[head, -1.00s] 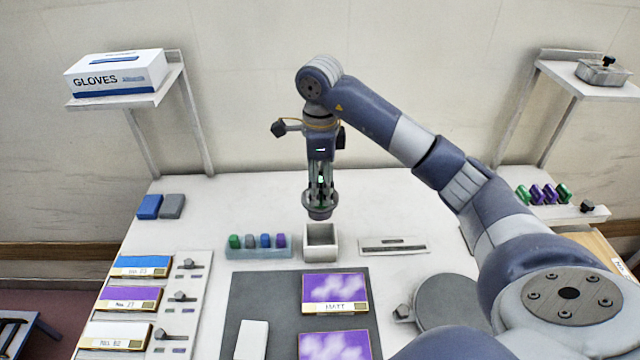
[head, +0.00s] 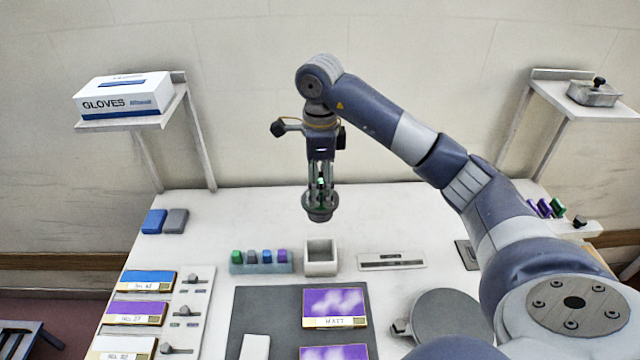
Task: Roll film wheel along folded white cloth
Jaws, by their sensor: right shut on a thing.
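My right gripper (head: 320,196) hangs fingers-down above the back middle of the table and is shut on a dark grey round wheel-like piece (head: 319,213), likely the film wheel. The piece is held in the air behind a small white open box (head: 320,258). A white rectangular pad (head: 255,347), likely the folded white cloth, lies on the dark grey mat (head: 262,308) at the front, partly cut by the picture's lower edge. My left gripper is out of view.
A purple panel (head: 334,303) lies on the mat, another in front. A rack of coloured blocks (head: 261,267) stands left of the box, a slotted plate (head: 392,261) right. A round grey disc (head: 450,318) lies front right. Shelves hold a gloves box (head: 125,96) and a tin (head: 594,93).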

